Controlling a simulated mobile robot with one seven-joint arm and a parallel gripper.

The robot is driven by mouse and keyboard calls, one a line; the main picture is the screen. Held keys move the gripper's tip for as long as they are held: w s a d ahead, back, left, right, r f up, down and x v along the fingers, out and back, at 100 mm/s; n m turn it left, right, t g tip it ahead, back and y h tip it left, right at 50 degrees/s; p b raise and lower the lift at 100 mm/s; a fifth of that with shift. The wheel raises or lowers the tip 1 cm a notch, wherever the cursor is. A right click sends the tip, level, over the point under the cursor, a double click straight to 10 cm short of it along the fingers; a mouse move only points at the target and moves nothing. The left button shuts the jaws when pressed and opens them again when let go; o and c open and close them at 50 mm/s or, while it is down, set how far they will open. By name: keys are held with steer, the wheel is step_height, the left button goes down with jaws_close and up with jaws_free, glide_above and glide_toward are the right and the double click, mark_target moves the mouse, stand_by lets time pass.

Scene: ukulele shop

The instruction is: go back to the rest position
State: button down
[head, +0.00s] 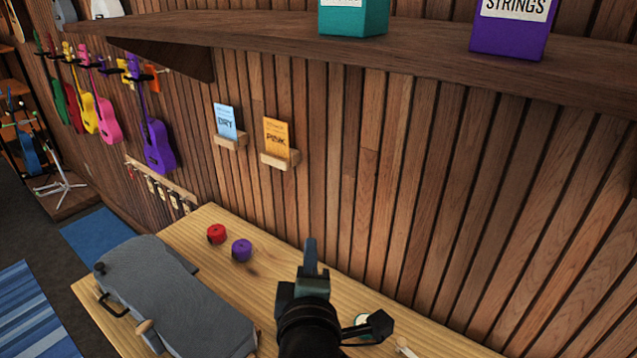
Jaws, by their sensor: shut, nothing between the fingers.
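My gripper (311,255) shows at the bottom middle of the head view. It is shut and empty, pointing up in the picture, over the wooden table (285,260). The arm behind it hides part of the table. No object touches its fingertips.
A red round object (216,234) and a purple one (241,250) stand on the table, left of my gripper. A grey case (165,305) lies at the front left. A shelf (420,45) with teal (350,20) and purple (508,35) boxes juts out above. Ukuleles (158,148) hang left.

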steer(key=s+r+m+t, duration=0.3)
steer(key=r+m+t, duration=0.35)
steer(key=r, duration=1.35)
steer(key=s+r+m+t+b, duration=0.1)
steer(key=s+r+m+t, duration=0.1)
steer(key=s+r+m, duration=0.3)
steer(key=s+d+r+m+t, duration=0.1)
steer(key=s+r+m+t, duration=0.2)
steer(key=r, duration=0.8)
steer(key=s+m, duration=0.2)
steer(key=s, duration=0.2)
steer(key=shift+s+d+r+b, duration=0.15)
steer(key=shift+r+b, duration=0.25)
